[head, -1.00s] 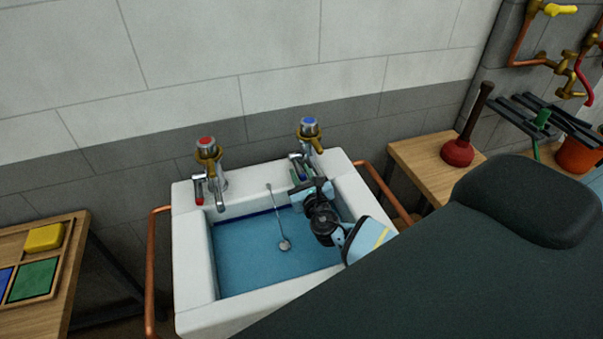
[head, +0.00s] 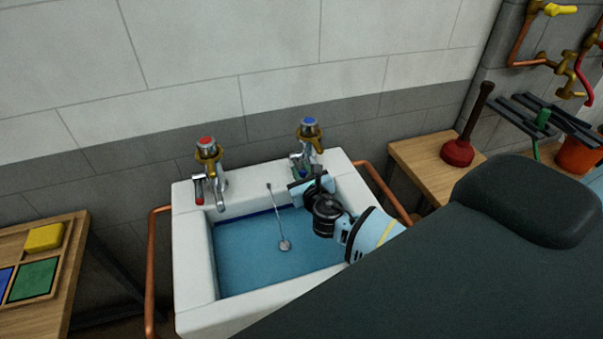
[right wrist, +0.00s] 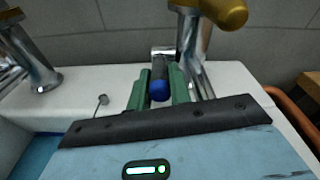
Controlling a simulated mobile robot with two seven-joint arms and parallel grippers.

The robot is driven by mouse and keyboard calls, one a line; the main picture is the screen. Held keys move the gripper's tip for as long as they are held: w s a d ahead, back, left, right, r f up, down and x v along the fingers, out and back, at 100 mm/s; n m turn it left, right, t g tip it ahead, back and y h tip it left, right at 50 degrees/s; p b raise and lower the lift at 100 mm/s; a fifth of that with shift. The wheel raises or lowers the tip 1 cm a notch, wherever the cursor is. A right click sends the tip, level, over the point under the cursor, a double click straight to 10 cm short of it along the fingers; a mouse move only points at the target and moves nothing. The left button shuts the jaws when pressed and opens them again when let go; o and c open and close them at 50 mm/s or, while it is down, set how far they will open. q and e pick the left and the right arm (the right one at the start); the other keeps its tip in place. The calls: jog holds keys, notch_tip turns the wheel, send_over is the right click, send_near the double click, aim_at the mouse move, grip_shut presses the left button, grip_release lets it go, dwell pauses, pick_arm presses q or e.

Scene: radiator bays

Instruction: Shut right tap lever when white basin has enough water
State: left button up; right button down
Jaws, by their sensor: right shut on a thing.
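The white basin (head: 195,265) holds blue water (head: 255,262) over its floor, with the rim standing above the water. The right tap (head: 310,135) has a blue-marked top and stands at the basin's back right. In the right wrist view its blue-tipped lever (right wrist: 159,85) sits between the green fingers of my right gripper (right wrist: 160,76), which is shut on it. In the head view my right gripper (head: 301,167) reaches the tap from the front and hides its lower part and spout. I cannot tell whether water is running. My left gripper is not in view.
The left tap (head: 207,165), with a red top and red lever tip, stands apart at the basin's back left. A chain with a round plug (head: 285,245) hangs into the basin. Copper pipes (head: 153,265) flank it. A red plunger (head: 458,152) stands on the right bench.

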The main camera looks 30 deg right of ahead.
jog(key=shift+w+d+r+g, duration=0.15)
jog(key=shift+w+r+g, duration=0.05)
jog(key=shift+r+g, duration=0.45)
jog(key=shift+r, duration=0.2)
jog(key=shift+g+y, duration=0.3)
jog(key=shift+g, duration=0.05)
jog(key=c, duration=1.6)
grip_release()
jog(key=shift+f, duration=0.1)
jog(key=shift+o, duration=0.2)
jog(key=shift+s+a, duration=0.25)
jog(key=shift+s, duration=0.35)
jog(key=v, duration=0.6)
jog(key=shift+s+r, duration=0.2)
jog(key=shift+s, duration=0.05)
